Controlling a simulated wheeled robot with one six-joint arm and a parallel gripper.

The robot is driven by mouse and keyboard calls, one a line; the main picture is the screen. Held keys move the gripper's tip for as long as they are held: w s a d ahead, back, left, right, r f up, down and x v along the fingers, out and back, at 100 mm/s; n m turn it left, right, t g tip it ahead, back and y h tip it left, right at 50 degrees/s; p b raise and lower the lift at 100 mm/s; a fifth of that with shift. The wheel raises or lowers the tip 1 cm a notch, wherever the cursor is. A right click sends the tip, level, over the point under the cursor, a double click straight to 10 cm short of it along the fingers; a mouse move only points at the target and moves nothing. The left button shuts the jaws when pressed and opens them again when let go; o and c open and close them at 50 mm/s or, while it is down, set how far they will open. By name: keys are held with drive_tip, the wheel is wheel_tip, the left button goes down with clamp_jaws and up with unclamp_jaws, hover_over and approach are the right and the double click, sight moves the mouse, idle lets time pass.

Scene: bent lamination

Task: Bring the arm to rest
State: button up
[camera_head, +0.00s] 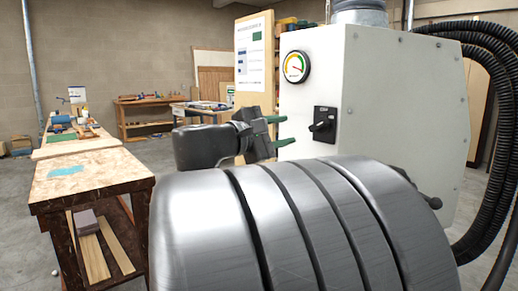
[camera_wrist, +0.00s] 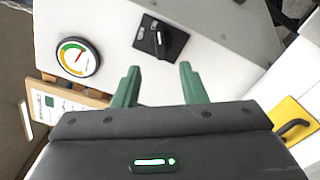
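My gripper (camera_head: 279,131) shows in the head view in front of a white machine cabinet (camera_head: 400,95). Its two green fingers are apart with nothing between them. In the wrist view my gripper (camera_wrist: 157,84) points at the cabinet face, its fingertips just below a black rotary switch (camera_wrist: 160,37). A gap shows between fingers and switch in the picture; the exact distance is unclear. The switch (camera_head: 322,124) also shows in the head view, right of the fingertips. A round gauge (camera_head: 296,67) sits above it; its needle shows in the wrist view (camera_wrist: 77,57).
Thick black hoses (camera_head: 490,60) run down the cabinet's right side. A wooden workbench (camera_head: 95,175) with a teal cloth (camera_head: 66,171) stands at left. A notice board (camera_head: 254,60) stands behind my gripper. Open floor shows between the bench and the back tables.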

sight(319, 124)
drive_tip(key=b+x, duration=0.1)
drive_tip(key=x, duration=1.2)
drive_tip(key=shift+w+d, duration=0.15)
drive_tip(key=shift+d, duration=0.05)
